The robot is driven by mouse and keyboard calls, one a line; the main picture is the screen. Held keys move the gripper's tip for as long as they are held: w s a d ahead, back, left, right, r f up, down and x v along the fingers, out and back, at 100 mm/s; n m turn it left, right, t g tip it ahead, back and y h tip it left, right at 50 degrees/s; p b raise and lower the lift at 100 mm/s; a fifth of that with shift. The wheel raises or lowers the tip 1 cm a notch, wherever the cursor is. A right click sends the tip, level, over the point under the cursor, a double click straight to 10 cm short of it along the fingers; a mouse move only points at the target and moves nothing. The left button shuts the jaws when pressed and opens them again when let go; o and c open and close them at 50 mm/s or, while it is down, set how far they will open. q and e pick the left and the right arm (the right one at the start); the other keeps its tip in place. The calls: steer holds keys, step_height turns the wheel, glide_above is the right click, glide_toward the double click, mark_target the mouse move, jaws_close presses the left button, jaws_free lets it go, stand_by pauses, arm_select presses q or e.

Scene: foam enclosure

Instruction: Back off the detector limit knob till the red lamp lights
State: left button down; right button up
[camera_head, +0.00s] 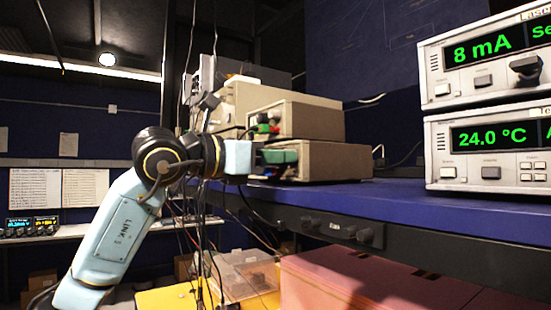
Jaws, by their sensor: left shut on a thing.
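My left arm comes in from the left, and its gripper (258,160) is at the front of the lower beige instrument box (335,161) on the blue bench. The gripper is shut on what seems to be the detector limit knob, but the wrist and fingers hide the knob itself. Green and dark parts show just beyond the fingers at the box front. I cannot make out a red lamp or tell whether one is lit. My right gripper is not in view.
Another beige box (315,120) sits on top, with red and green fittings at its front. Two meters (480,65) reading 8 mA and 24.0 °C stand at right on the bench (420,203). Cables hang near my wrist. A pinkish case (350,285) lies below the bench edge.

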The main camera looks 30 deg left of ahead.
arm_select(q)
steer(key=c, duration=1.2)
jaws_free()
steer(key=shift+c, duration=0.2)
steer(key=b+v, duration=0.4)
steer(key=v, duration=0.9)
steer(key=shift+s+b, duration=0.2)
steer(key=shift+b, duration=0.1)
steer(key=shift+a, duration=0.1)
